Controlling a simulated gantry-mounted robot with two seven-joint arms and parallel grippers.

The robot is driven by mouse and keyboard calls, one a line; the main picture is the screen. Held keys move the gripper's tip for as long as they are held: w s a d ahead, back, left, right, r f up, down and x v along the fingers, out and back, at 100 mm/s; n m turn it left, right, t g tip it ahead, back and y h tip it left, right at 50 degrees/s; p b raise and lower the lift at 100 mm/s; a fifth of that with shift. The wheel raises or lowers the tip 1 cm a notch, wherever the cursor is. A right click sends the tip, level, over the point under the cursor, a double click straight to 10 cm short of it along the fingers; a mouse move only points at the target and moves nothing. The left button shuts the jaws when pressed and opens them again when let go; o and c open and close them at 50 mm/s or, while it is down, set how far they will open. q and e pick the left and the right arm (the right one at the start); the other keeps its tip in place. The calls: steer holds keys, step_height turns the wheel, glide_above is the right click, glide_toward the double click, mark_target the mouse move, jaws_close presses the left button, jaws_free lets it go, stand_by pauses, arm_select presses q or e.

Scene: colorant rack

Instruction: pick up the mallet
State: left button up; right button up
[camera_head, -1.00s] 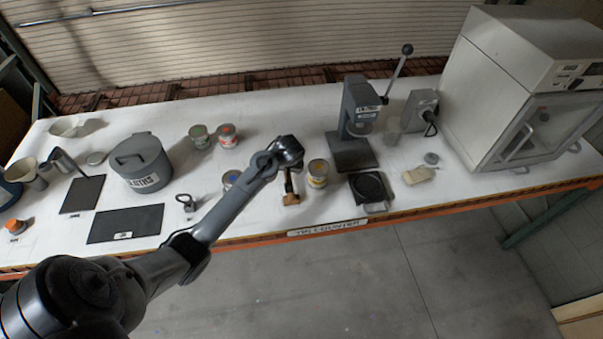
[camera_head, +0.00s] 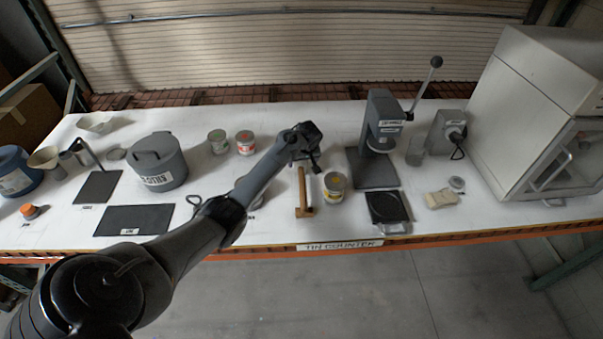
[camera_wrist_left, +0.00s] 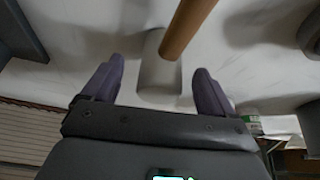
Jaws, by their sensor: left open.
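My right gripper is not in view.
A yellow-labelled tin (camera_head: 334,187) stands close to the mallet's right. A lever press (camera_head: 375,165) stands beyond it, with a black plate (camera_head: 387,207) in front. Two tins (camera_head: 218,142) and a lidded grey pot (camera_head: 158,162) are to the left. The counter's front edge (camera_head: 270,251) is near.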

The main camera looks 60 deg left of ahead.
arm_select(q)
steer(key=shift+b+x, duration=0.6)
steer(key=shift+x, duration=1.95)
steer(key=shift+s+a, duration=0.1)
steer(key=shift+a, duration=0.05)
steer(key=shift+r, duration=0.1)
steer(key=c, duration=1.2)
steer(key=shift+r, duration=0.65)
step_height(320, 180, up, 9)
steer(key=shift+f+p, duration=0.15)
steer(key=shift+p, duration=0.45)
